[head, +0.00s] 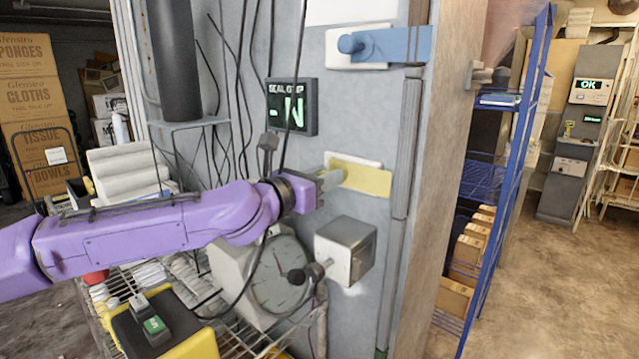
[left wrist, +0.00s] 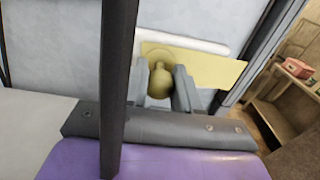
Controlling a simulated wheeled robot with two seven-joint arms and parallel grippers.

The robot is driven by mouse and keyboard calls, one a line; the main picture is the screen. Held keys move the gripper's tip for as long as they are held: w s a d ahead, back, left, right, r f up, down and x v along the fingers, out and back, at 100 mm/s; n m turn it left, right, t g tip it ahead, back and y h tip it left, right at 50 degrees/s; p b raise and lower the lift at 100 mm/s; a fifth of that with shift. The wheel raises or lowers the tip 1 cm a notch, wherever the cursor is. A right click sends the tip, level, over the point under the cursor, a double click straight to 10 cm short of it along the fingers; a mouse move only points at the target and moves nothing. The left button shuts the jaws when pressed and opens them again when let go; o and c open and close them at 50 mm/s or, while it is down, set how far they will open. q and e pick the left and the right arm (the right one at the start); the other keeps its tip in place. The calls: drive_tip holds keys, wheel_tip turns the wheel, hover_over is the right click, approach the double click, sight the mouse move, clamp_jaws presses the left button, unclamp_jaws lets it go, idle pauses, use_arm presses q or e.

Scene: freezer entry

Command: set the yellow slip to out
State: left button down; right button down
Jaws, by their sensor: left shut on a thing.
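The yellow slip (head: 361,180) is a flat yellow plate on the grey wall panel, with a white strip along its upper edge. It also shows in the left wrist view (left wrist: 205,67), stretching to the right. A round yellow knob (left wrist: 160,82) stands at its left end. My left gripper (head: 330,180) is at that left end; in the left wrist view its two fingers (left wrist: 162,90) are shut on the knob, one on each side. In the head view the gripper hides the knob. My right gripper is not in view.
A blue slip (head: 395,45) with a blue knob is higher on the panel. A dark display (head: 291,107) is to the left. Below are a metal box with a lever (head: 345,252) and a round dial (head: 278,275). Black cables hang near my left arm.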

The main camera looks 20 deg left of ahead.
use_arm(q)
drive_tip(key=shift+w+a, duration=0.3)
drive_tip(key=shift+a, duration=0.3)
drive_tip(key=c, duration=1.1)
unclamp_jaws()
drive_tip(key=shift+o, duration=1.3)
drive_tip(key=shift+a, duration=0.1)
drive_tip(key=v, duration=1)
drive_tip(key=shift+s, duration=0.2)
